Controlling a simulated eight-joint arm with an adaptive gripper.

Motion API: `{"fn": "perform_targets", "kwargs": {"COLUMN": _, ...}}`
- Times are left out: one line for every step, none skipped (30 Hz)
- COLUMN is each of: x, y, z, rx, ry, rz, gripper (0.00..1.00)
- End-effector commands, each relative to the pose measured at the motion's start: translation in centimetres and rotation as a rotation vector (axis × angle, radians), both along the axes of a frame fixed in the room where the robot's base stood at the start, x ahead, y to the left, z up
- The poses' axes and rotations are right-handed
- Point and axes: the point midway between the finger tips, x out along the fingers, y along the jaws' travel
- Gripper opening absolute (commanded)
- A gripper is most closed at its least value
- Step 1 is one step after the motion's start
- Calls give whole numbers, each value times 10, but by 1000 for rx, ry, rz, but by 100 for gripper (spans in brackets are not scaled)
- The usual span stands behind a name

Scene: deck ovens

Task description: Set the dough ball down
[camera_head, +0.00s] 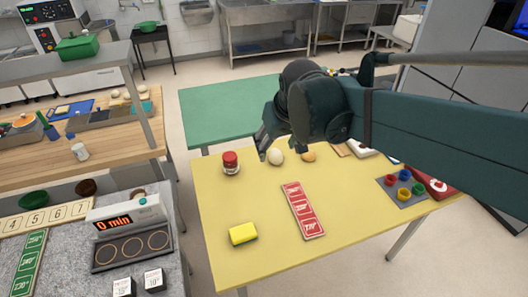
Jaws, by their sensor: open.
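A pale round ball, which looks like the dough ball (275,156), is near the back edge of the yellow table (230,197). My gripper (268,141) is open just above and to the left of the ball. The view does not clearly show whether a finger touches the ball, or whether the ball rests fully on the table. My dark green arm reaches in from the right and covers part of the table behind the ball.
A red-lidded jar (230,163) stands left of the ball and a small tan round item (308,156) lies right of it. A red numbered strip (303,210), a yellow sponge (243,233) and a grey mat with coloured cups (398,201) also occupy the table. The front middle is clear.

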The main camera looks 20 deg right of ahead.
Motion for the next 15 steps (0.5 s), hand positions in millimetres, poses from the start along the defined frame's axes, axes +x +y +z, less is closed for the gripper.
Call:
{"fn": "perform_targets", "kwargs": {"x": -9, "y": 2, "z": 0, "rx": 0, "ry": -11, "rz": 2, "gripper": 53}}
{"fn": "perform_targets", "kwargs": {"x": -14, "y": 4, "z": 0, "rx": 1, "ry": -17, "rz": 2, "gripper": 53}}
{"fn": "perform_targets", "kwargs": {"x": -20, "y": 5, "z": 0, "rx": 2, "ry": -25, "rz": 1, "gripper": 53}}
{"fn": "perform_targets", "kwargs": {"x": -25, "y": 6, "z": 0, "rx": 3, "ry": -32, "rz": 2, "gripper": 53}}
{"fn": "perform_targets", "kwargs": {"x": -29, "y": 7, "z": 0, "rx": 3, "ry": -39, "rz": 2, "gripper": 53}}
{"fn": "perform_targets", "kwargs": {"x": -36, "y": 9, "z": -1, "rx": 4, "ry": -47, "rz": 2, "gripper": 53}}
{"fn": "perform_targets", "kwargs": {"x": -40, "y": 10, "z": -1, "rx": 5, "ry": -53, "rz": 2, "gripper": 53}}
{"fn": "perform_targets", "kwargs": {"x": -45, "y": 11, "z": -2, "rx": 5, "ry": -60, "rz": 3, "gripper": 53}}
{"fn": "perform_targets", "kwargs": {"x": -51, "y": 12, "z": -2, "rx": 6, "ry": -69, "rz": 2, "gripper": 53}}
{"fn": "perform_targets", "kwargs": {"x": -55, "y": 13, "z": -3, "rx": 7, "ry": -76, "rz": 3, "gripper": 53}}
{"fn": "perform_targets", "kwargs": {"x": -60, "y": 14, "z": -3, "rx": 8, "ry": -82, "rz": 3, "gripper": 53}}
{"fn": "perform_targets", "kwargs": {"x": -66, "y": 16, "z": -5, "rx": 9, "ry": -90, "rz": 3, "gripper": 53}}
{"fn": "perform_targets", "kwargs": {"x": -70, "y": 17, "z": -6, "rx": 10, "ry": -96, "rz": 4, "gripper": 53}}
{"fn": "perform_targets", "kwargs": {"x": -74, "y": 18, "z": -6, "rx": 11, "ry": -103, "rz": 4, "gripper": 53}}
{"fn": "perform_targets", "kwargs": {"x": -80, "y": 19, "z": -8, "rx": 12, "ry": -112, "rz": 5, "gripper": 53}}
